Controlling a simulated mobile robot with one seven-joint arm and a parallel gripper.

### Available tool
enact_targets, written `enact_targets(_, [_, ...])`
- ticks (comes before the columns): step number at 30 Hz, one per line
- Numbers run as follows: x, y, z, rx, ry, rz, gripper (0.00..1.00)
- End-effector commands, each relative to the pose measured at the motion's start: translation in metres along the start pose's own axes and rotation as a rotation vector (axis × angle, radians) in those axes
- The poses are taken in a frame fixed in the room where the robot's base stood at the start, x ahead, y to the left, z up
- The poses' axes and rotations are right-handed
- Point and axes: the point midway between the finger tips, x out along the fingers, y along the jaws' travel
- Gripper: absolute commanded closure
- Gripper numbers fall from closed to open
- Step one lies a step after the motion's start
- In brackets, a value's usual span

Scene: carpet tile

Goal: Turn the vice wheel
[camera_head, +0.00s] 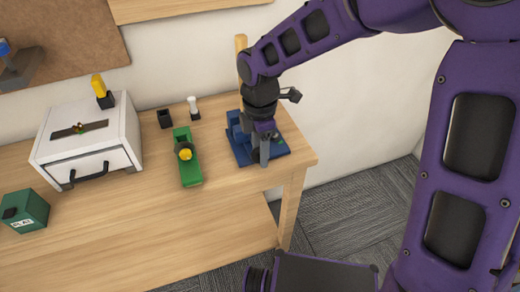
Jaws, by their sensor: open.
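A blue vice-like device (237,135) on a flat blue base stands at the right end of the wooden table. My gripper (264,152) points down over the right part of this device and hides some of it, so I cannot make out a wheel there. The gripper is open; I cannot tell whether its fingers touch the device. To its left, a long green device (189,172) carries a dark round part with a yellow centre (185,154). I cannot tell for sure which of the two has the vice wheel.
On the wooden table (150,230) are a white box with a black handle (85,150), a green box (25,210), a small black holder (164,118) and a white-topped piece (194,108). The table front is clear. A wall stands close behind.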

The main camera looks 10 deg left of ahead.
Motion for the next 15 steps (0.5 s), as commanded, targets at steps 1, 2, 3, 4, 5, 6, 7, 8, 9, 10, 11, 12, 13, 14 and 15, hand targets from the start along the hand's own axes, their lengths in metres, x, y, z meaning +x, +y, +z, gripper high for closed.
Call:
enact_targets(1, [-0.0001, 0.0, 0.0, 0.0, 0.0, 0.0, 0.47])
enact_targets(2, [-0.0001, 0.0, 0.0, 0.0, 0.0, 0.0, 0.51])
enact_targets(3, [-0.0001, 0.0, 0.0, 0.0, 0.0, 0.0, 0.58])
enact_targets(4, [-0.0002, 0.0, 0.0, 0.0, 0.0, 0.0, 0.64])
enact_targets(5, [-0.0002, 0.0, 0.0, 0.0, 0.0, 0.0, 0.69])
enact_targets(6, [-0.0002, 0.0, 0.0, 0.0, 0.0, 0.0, 0.76])
enact_targets(7, [-0.0002, 0.0, 0.0, 0.0, 0.0, 0.0, 0.82])
enact_targets(8, [-0.0002, 0.0, 0.0, 0.0, 0.0, 0.0, 0.87])
enact_targets(9, [-0.0003, 0.0, 0.0, 0.0, 0.0, 0.0, 0.94])
enact_targets(10, [-0.0003, 0.0, 0.0, 0.0, 0.0, 0.0, 1.0])
enact_targets(11, [-0.0003, 0.0, -0.0001, 0.0, 0.0, 0.0, 1.0])
enact_targets(12, [-0.0003, 0.0, 0.0, 0.0, 0.0, 0.0, 1.0])
enact_targets(13, [-0.0003, 0.0, 0.0, 0.0, 0.0, 0.0, 1.0])
enact_targets(14, [-0.0003, -0.0001, 0.0, 0.0, 0.0, 0.0, 1.0])
enact_targets(15, [-0.0004, 0.0, -0.0001, 0.0, 0.0, 0.0, 1.0])
